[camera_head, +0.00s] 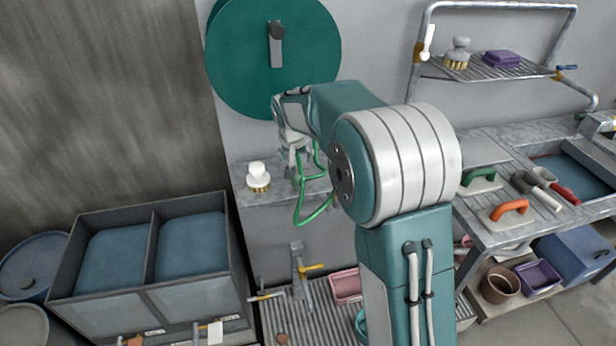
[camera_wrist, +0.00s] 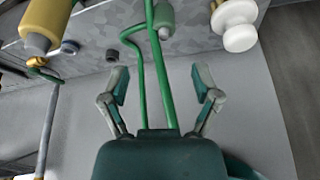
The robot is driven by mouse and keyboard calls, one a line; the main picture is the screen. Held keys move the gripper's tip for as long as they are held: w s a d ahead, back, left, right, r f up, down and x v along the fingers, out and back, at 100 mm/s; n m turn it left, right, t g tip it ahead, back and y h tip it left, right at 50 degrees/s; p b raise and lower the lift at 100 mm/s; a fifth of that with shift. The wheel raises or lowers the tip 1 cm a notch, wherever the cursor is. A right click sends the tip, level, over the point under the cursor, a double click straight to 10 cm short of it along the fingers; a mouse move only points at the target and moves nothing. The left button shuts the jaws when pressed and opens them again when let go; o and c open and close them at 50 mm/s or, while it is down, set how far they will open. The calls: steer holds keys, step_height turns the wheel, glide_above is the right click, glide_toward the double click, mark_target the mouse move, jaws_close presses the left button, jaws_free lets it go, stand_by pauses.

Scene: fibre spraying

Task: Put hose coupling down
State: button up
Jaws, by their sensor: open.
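My gripper (camera_head: 292,160) is over the grey ledge in the head view, below the round green reel. In the wrist view its two fingers (camera_wrist: 160,82) stand wide apart. A green hose (camera_wrist: 159,75) passes between them, and no finger appears to close on it. A green cylindrical piece, probably the hose coupling (camera_wrist: 164,18), lies beyond the fingertips at the ledge. Whether it rests fully on the ledge cannot be told. The hose (camera_head: 314,215) hangs in a loop below my gripper in the head view. The coupling cannot be made out there.
A white-topped brush (camera_head: 258,178) stands on the ledge (camera_head: 262,201) left of my gripper; its white knob (camera_wrist: 236,24) is close right in the wrist view. A yellow cylinder (camera_wrist: 46,22) is at upper left there. The reel (camera_head: 232,62) hangs above; tanks (camera_head: 137,273) stand lower left.

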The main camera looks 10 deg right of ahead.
steer(key=s+d+r+n, duration=0.1)
steer(key=s+r, duration=0.4)
steer(key=s, duration=0.4)
steer(key=s+d+r, duration=0.1)
steer(key=s+r, duration=0.4)
steer(key=s, duration=0.3)
steer(key=s+f+n+t+y, duration=0.1)
steer(key=s+n, duration=0.1)
steer(key=s, duration=1.7)
steer(key=shift+s+a+f, duration=0.15)
steer(key=shift+s+f, duration=0.1)
steer(key=shift+s, duration=0.05)
